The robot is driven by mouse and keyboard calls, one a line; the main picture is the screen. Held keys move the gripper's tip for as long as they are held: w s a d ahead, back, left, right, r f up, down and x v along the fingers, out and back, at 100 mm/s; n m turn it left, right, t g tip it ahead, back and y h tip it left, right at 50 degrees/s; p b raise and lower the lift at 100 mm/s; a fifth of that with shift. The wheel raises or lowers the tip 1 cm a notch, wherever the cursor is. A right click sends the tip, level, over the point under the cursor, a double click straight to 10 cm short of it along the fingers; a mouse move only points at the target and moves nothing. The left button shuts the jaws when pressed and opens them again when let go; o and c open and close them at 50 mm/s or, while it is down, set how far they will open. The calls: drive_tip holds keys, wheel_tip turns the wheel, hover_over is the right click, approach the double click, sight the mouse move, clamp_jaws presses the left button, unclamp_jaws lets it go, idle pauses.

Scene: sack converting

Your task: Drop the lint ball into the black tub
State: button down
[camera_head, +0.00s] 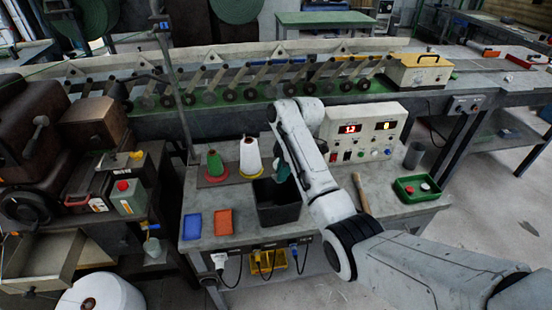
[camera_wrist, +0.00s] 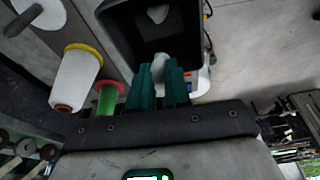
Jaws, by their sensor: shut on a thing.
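The black tub (camera_head: 278,213) stands on the grey workbench, near the middle of the head view. My gripper (camera_head: 284,170) is over the tub, its teal fingers partly hidden by my arm. In the wrist view my gripper (camera_wrist: 160,76) is shut on a pale, fuzzy lint ball (camera_wrist: 159,62) held between the fingertips. The ball shows against the open inside of the tub (camera_wrist: 128,38). Another pale lump (camera_wrist: 157,13) shows in the tub in the wrist view. The held ball cannot be made out in the head view.
A green cone (camera_head: 215,164) and a white cone (camera_head: 250,157) stand behind the tub. A blue tray (camera_head: 192,226) and an orange tray (camera_head: 223,222) lie left. A control box (camera_head: 365,130) stands behind right. A green tray (camera_head: 417,196) sits at the right.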

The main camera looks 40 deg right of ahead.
drive_tip(key=shift+w+d+r, duration=0.15)
drive_tip(key=shift+d+r, duration=0.05)
drive_tip(key=shift+d, duration=0.2)
drive_tip(key=shift+f, duration=0.15)
wheel_tip(320, 180, down, 6)
drive_tip(key=shift+w+r+b, duration=0.1)
drive_tip(key=shift+r+b, duration=0.1)
drive_tip(key=shift+b, duration=0.8)
drive_tip(key=c, duration=1)
unclamp_jaws()
drive_tip(key=shift+c, duration=0.2)
drive_tip(key=v, duration=1.1)
